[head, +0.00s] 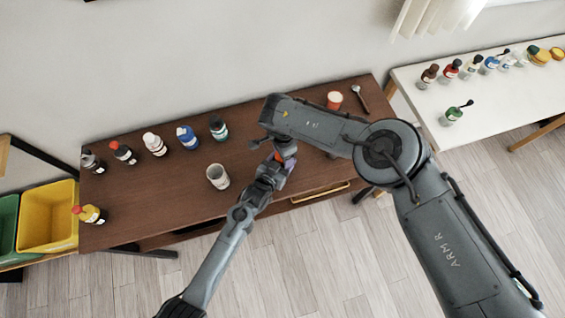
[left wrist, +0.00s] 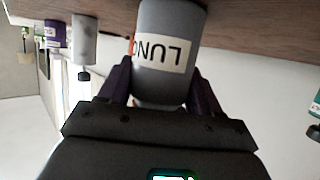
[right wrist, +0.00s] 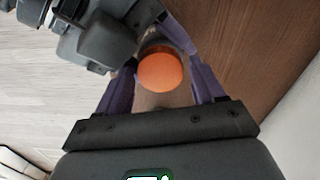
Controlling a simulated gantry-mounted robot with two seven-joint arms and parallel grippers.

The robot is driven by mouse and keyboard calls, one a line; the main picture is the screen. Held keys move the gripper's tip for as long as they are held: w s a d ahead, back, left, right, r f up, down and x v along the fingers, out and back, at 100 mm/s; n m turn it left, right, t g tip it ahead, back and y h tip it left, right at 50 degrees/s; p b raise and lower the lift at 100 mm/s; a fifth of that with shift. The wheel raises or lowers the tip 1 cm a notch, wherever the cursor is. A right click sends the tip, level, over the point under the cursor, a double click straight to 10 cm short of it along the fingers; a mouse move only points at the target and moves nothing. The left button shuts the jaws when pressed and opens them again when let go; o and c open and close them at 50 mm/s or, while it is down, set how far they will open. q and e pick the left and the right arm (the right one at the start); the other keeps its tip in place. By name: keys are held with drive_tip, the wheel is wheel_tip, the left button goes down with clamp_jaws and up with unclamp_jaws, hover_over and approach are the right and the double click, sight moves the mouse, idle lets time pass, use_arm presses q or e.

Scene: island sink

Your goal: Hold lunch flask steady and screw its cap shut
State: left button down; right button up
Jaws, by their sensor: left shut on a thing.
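The lunch flask (left wrist: 165,22) is a grey cylinder with a white label, its lettering upside down in the left wrist view. My left gripper (left wrist: 161,75) is shut on its body, one dark purple finger on each side. The orange cap (right wrist: 160,72) shows as a round disc in the right wrist view. My right gripper (right wrist: 163,60) has its fingers on either side of the cap, with narrow gaps, and looks open. In the head view my right arm covers most of the flask and cap. The cap's thread is hidden.
The brown table (head: 130,205) carries several bottles along its back left, a pale cup (head: 217,177) left of my grippers, and an orange-topped jar (head: 334,100) and a spoon (head: 359,97) at the right. A white table (head: 420,104) stands farther right.

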drive_tip(key=shift+o, duration=0.4)
drive_tip(key=shift+r, duration=2.25)
drive_tip(key=shift+c, duration=0.3)
drive_tip(key=r+n, duration=0.2)
drive_tip(key=n, duration=0.1)
drive_tip(key=shift+w+a+n, duration=0.15)
drive_tip(key=shift+a+n, duration=0.05)
drive_tip(key=shift+n, duration=0.1)
drive_tip(key=n, duration=0.1)
drive_tip(key=r+n, duration=0.1)
drive_tip(key=n, duration=0.1)
drive_tip(key=shift+d+r, duration=0.2)
drive_tip(key=shift+r, duration=0.05)
